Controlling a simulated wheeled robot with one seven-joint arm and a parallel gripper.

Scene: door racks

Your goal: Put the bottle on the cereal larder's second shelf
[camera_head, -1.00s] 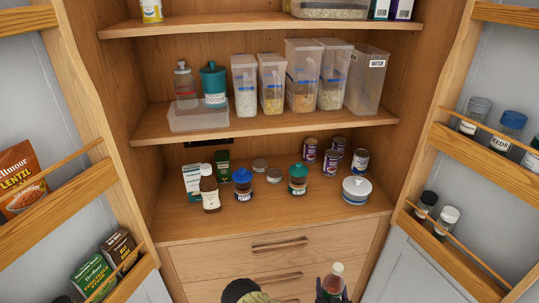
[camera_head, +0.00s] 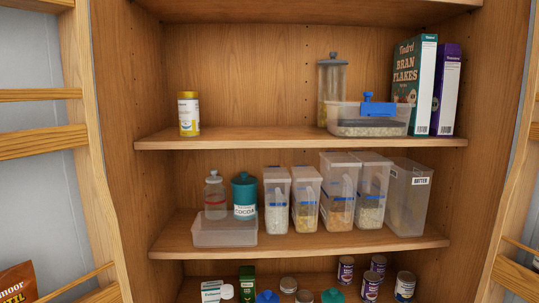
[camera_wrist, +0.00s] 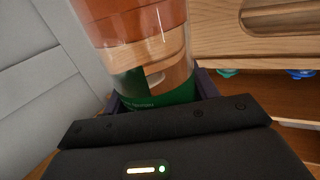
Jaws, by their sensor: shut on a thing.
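A clear bottle (camera_wrist: 140,50) with a green band near the gripper fills the upper middle of the wrist view. My gripper (camera_wrist: 160,95) is shut around it, with a dark finger on each side. Neither the bottle nor my gripper shows in the head view. The larder stands open in the head view. Its upper shelf (camera_head: 260,141) has a wide bare stretch between a yellow tin (camera_head: 188,113) and a clear jar (camera_head: 331,90). Its middle shelf (camera_head: 300,246) holds containers along most of its length.
A lidded tub (camera_head: 367,126) and cereal boxes (camera_head: 415,84) stand at the upper shelf's right. The middle shelf has a cocoa jar (camera_head: 244,195), a clear tray (camera_head: 224,233) and several cereal containers (camera_head: 340,195). Cans and jars fill the lower shelf. Open door racks (camera_head: 40,140) flank the larder.

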